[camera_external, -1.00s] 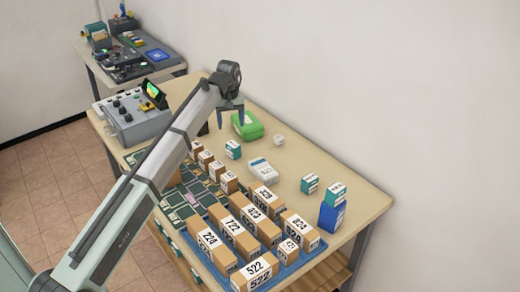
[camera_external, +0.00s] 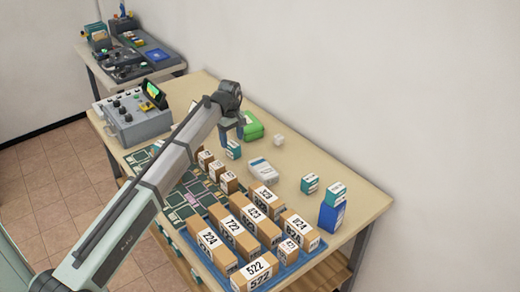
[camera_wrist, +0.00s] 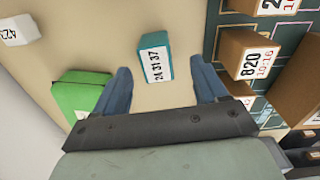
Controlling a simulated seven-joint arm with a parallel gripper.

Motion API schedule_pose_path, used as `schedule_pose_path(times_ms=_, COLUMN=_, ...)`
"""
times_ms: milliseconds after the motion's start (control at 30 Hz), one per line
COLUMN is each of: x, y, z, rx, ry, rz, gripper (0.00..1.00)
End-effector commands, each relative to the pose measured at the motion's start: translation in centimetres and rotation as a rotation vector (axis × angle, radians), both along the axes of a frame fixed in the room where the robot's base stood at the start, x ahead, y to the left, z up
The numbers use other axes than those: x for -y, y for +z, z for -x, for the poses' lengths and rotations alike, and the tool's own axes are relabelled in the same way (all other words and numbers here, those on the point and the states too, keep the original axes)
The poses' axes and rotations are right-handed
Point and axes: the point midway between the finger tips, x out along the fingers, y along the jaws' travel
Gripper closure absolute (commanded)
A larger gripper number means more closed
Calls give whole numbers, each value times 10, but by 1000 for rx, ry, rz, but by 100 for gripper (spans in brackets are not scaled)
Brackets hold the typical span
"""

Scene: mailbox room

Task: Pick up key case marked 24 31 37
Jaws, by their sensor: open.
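The key case marked 24 31 37 (camera_wrist: 156,61) is a small teal box with a white label. It lies on the table, and in the external view it shows just under my gripper (camera_external: 231,137). In the wrist view my gripper (camera_wrist: 163,88) is open, with blue fingers to the left and right. The case lies between the finger lines, slightly beyond the tips, and nothing is held. I cannot tell the exact height of the fingers above it.
A green box (camera_wrist: 80,95) lies close by the left finger. A brown box marked 820 (camera_wrist: 245,55) stands right of the right finger. A white case (camera_external: 263,171) and numbered boxes (camera_external: 232,236) stand nearer the front. Bare tabletop (camera_external: 305,155) lies to the right.

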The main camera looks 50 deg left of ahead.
Motion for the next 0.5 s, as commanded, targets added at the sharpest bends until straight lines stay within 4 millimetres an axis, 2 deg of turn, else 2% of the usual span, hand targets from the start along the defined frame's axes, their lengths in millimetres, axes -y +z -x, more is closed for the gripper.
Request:
schedule_pose_path(times_ms=367, x=-1, y=-19, z=-1, rx=-1, ry=-1, rz=0, gripper=28)
schedule_pose_path(times_ms=500, x=-2, y=-36, z=-3, rx=-2, ry=-1, rz=1, gripper=28)
